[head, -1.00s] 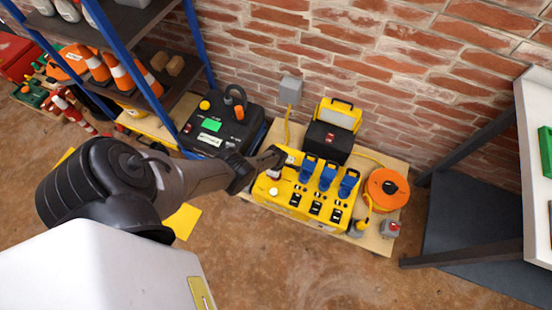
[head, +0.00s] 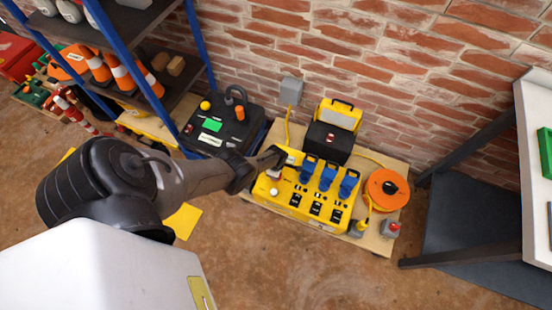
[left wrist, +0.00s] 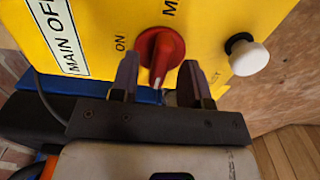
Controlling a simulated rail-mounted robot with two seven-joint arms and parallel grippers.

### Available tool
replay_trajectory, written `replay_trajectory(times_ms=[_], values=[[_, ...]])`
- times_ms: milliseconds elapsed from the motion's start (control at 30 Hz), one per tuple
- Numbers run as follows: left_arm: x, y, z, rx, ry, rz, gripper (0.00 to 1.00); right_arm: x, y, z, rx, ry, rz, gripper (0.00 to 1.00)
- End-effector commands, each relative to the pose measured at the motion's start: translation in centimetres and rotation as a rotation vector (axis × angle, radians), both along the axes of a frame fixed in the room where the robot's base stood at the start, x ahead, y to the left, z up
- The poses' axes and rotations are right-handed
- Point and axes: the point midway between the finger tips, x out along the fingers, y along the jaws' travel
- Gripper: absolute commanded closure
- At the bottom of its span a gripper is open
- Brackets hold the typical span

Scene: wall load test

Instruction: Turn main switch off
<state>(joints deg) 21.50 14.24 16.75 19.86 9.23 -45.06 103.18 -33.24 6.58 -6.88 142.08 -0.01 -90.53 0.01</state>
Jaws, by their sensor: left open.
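The main switch is a red rotary knob (left wrist: 160,52) with a white pointer mark, on a yellow panel (left wrist: 100,22) in the left wrist view. The pointer is toward the bottom of that picture, and the "ON" label lies left of the knob. Another label is partly hidden by the right-hand finger. My left gripper (left wrist: 160,82) is open, with one finger on each side of the knob's lower part; I cannot tell whether they touch it. In the head view, my left gripper (head: 275,165) is at the left end of the yellow box (head: 263,203). My right gripper is out of view.
A white push button (left wrist: 249,57) stands close right of the knob. Blue plugs (head: 328,177) rise from the box. A black case (head: 210,127), an orange cable reel (head: 386,188) and a dark box with yellow lid (head: 328,141) stand around it, by the brick wall.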

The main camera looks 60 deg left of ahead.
Motion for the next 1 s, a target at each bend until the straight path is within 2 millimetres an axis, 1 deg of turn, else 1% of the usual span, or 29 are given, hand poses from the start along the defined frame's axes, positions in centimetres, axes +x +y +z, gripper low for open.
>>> replay_trajectory(times_ms=[33, 167, 400, 600, 800, 1000], values=[[0.0, 0.0, 0.9, 0.000, 0.000, 0.000, 0.57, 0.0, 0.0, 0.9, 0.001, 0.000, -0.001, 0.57], [0.0, 0.0, 2.8, 0.000, 0.000, 0.000, 0.57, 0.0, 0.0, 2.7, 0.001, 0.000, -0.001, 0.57], [0.0, 0.0, 6.8, -0.001, -0.001, 0.001, 0.57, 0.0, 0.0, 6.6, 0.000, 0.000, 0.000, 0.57], [0.0, 0.0, 9.7, 0.000, -0.001, 0.001, 0.57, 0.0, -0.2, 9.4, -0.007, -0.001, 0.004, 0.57], [0.0, 0.0, 11.9, 0.001, -0.001, 0.000, 0.57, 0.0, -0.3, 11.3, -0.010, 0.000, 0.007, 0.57], [0.0, 0.0, 13.1, 0.000, 0.000, 0.000, 0.57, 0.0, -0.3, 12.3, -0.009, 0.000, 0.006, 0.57]])
